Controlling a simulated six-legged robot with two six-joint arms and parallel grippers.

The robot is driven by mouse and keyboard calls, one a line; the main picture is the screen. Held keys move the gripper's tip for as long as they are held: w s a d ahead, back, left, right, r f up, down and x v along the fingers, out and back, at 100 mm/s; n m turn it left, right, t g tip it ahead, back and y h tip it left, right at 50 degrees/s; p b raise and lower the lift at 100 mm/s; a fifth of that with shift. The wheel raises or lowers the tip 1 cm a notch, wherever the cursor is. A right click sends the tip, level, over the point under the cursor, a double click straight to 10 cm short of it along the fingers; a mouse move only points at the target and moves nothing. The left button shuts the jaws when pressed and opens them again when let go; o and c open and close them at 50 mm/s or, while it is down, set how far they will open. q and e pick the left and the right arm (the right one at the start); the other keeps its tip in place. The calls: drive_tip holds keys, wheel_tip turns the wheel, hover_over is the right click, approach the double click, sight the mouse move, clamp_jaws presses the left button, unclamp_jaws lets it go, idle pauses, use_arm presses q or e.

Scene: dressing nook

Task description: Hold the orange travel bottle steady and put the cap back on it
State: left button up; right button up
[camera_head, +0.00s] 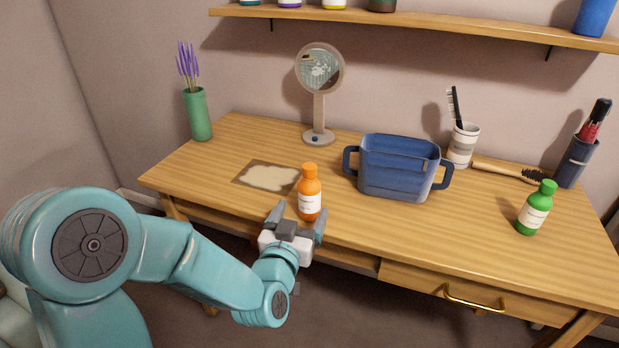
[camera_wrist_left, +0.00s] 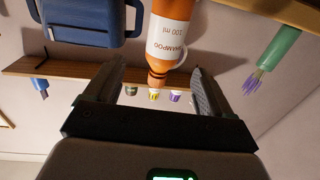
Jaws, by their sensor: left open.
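The orange travel bottle (camera_head: 310,203) stands upright near the front edge of the table, with a white label. It appears upside down in the left wrist view (camera_wrist_left: 174,38), where the label reads SHAMPOO 100 ml. Its narrow top is orange; I cannot tell whether this is a cap or a bare neck. No loose cap is visible. My left gripper (camera_head: 298,216) is open at the near side of the bottle, its fingers pointing toward it. In the left wrist view the bottle shows between the two fingers, touching neither as far as I can see. My right gripper is not in view.
A blue two-handled bin (camera_head: 398,172) stands right of the bottle. A pale mat (camera_head: 268,177) lies behind it to the left, and a round mirror (camera_head: 319,100) stands further back. A green bottle (camera_head: 535,208) is at the right. Bare table (camera_head: 425,232) separates bin and front edge.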

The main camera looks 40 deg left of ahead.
sight(309, 197)
use_arm(q)
drive_tip(key=b+x, duration=0.1)
drive_tip(key=x, duration=0.3)
drive_tip(key=shift+w+a, duration=0.1)
drive_tip(key=shift+w, duration=0.3)
drive_tip(key=shift+w+a, duration=0.1)
drive_tip(key=shift+w, duration=0.2)
drive_tip(key=x, duration=0.3)
drive_tip(key=f+x, duration=0.1)
drive_tip(key=shift+w+a, duration=0.1)
drive_tip(key=shift+a, duration=0.2)
drive_tip(key=shift+w+a+r, duration=0.15)
drive_tip(key=shift+w, duration=0.2)
drive_tip(key=c, duration=1.1)
